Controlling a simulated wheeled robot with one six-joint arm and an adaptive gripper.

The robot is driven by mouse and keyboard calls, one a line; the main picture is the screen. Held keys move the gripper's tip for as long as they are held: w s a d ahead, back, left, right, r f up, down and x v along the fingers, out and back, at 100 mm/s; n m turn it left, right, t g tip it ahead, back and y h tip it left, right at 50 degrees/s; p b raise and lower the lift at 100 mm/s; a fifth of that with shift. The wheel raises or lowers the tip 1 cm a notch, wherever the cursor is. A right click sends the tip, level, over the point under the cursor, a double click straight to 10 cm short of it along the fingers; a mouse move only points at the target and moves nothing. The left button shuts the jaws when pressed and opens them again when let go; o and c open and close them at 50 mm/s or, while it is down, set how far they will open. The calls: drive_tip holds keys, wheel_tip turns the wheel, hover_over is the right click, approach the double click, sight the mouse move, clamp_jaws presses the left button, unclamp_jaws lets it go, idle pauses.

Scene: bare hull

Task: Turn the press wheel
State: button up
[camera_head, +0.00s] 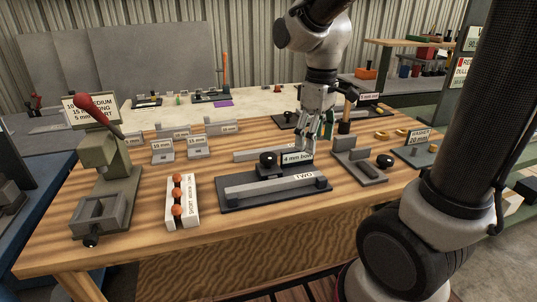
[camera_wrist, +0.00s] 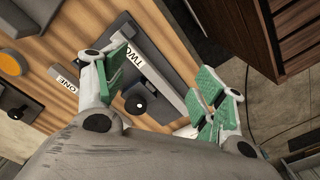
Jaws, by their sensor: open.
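A small olive-green bench press (camera_head: 104,160) with a red-tipped lever (camera_head: 93,108) stands at the left of the wooden workbench in the head view. I cannot clearly make out a wheel on it. A grey block with a dark round knob (camera_head: 91,241) sits in front of it. My gripper (camera_head: 318,130) is far to the right of the press, above the middle-right of the bench. Its green-padded fingers are apart and empty, also in the wrist view (camera_wrist: 162,82). The wrist view shows a dark fixture with a black knob (camera_wrist: 138,104) and a bar marked TWO (camera_wrist: 148,66) beyond the fingers.
The dark TWO fixture (camera_head: 232,204) lies at the bench front, beside a white rack with orange balls (camera_head: 195,207). A grey bracket (camera_head: 358,170) and a black knob (camera_head: 385,161) lie right of my gripper. Bare wood (camera_head: 143,221) shows between press and rack.

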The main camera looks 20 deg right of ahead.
drive_tip(key=w+a+f+n+g, duration=0.1)
drive_tip(key=w+a+f+n, duration=0.45)
drive_tip(key=w+n, duration=0.5)
drive_tip(key=r+n, duration=0.2)
drive_tip(key=n, duration=0.9)
hover_over(268, 156)
drive_tip(key=shift+d+f+t, duration=0.1)
drive_tip(key=shift+f+t, duration=0.1)
drive_tip(key=shift+t, duration=0.2)
drive_tip(key=n, duration=0.4)
drive_tip(key=shift+f+n, duration=0.2)
drive_tip(key=shift+n, duration=0.05)
wheel_tip(268, 156, down, 7)
drive_tip(key=shift+f, duration=0.15)
drive_tip(key=shift+c, duration=0.2)
drive_tip(key=c, duration=1)
